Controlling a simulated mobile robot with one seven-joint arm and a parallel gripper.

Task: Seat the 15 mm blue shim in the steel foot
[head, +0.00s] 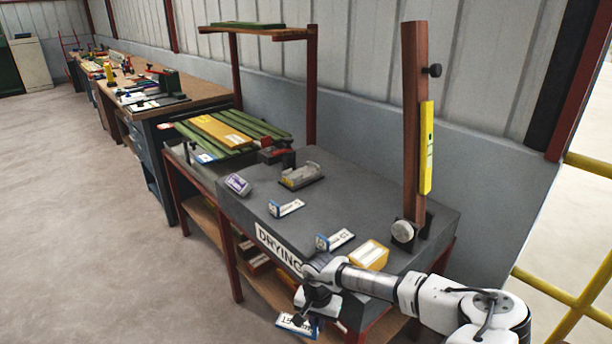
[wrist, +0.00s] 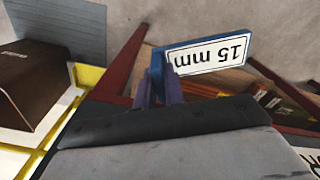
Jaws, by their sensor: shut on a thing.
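The 15 mm blue shim (head: 296,324) has a white label and hangs off the table's front edge in my gripper (head: 314,314). In the wrist view the shim (wrist: 207,55) shows its "15 mm" label upside down, and my gripper (wrist: 160,84) is shut on its end. A dark metal foot (head: 436,225) is at the base of a tall brown post (head: 413,120) on the right of the grey table; it looks like the steel foot. My gripper is well in front of it and lower left. The foot's slot is too small to make out.
Two other labelled blue shims (head: 286,208) (head: 335,240) and a yellow block (head: 369,255) lie on the grey table (head: 240,212). A grey metal piece (head: 300,176) sits farther back. A yellow level (head: 426,147) is on the post. Yellow railing (head: 570,305) stands at right.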

